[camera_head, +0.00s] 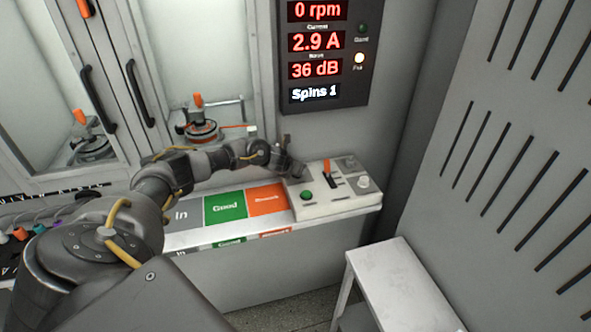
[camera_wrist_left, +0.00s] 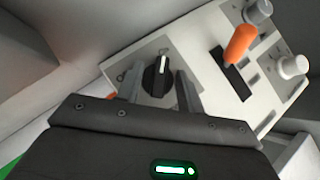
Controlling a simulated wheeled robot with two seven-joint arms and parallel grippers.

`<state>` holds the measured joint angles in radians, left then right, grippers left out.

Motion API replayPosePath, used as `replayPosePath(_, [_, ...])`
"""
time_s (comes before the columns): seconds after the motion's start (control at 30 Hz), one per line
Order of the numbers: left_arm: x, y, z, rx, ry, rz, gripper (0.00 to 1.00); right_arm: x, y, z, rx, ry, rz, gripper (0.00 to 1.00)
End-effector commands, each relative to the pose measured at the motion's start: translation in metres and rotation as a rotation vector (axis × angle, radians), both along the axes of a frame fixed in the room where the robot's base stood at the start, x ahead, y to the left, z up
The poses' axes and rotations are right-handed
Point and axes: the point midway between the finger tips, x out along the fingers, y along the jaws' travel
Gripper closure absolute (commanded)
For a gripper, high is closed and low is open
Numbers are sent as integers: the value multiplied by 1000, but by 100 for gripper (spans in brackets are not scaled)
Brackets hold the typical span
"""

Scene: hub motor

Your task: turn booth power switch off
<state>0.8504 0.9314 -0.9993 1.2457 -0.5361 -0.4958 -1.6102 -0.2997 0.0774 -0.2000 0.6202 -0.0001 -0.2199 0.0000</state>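The control box (camera_head: 335,203) sits at the right end of the bench. In the left wrist view, a black rotary knob (camera_wrist_left: 157,78) with a white mark stands on a grey plate on this box (camera_wrist_left: 215,45); the mark points roughly up in the picture. I take it for the power switch, but no label is readable. My left gripper (camera_head: 297,172) is over the box's left rear part and hides the knob in the head view. Its fingers (camera_wrist_left: 160,92) are apart, one on each side of the knob; I cannot tell whether they touch it. My right gripper is out of view.
The box also carries an orange-handled lever (camera_head: 326,167), a green button (camera_head: 306,195) and pale knobs (camera_head: 363,183). Green (camera_head: 225,207) and orange (camera_head: 268,199) bench areas lie left of it. A display (camera_head: 318,50) reads 0 rpm, 2.9 A. A white stool (camera_head: 400,275) stands in front.

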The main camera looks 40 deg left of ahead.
Motion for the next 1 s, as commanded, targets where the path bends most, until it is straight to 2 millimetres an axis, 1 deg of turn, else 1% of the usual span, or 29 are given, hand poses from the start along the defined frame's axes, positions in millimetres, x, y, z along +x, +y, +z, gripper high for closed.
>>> replayPosePath(0.1, [0,0,0,0,0,0,64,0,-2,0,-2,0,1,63])
replayPosePath(0.3, [0,0,0,-1,0,1,90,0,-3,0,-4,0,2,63])
replayPosePath(0.37, [0,0,0,-1,0,1,98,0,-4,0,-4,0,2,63])
replayPosePath(0.4, [0,0,0,0,0,1,100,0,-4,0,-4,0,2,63])
replayPosePath(0.73, [0,-1,1,-1,1,39,100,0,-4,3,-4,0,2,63])
replayPosePath(0.87, [0,-2,1,0,2,100,100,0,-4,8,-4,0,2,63])
replayPosePath(1.0, [0,-3,2,-1,1,203,100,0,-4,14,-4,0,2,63])
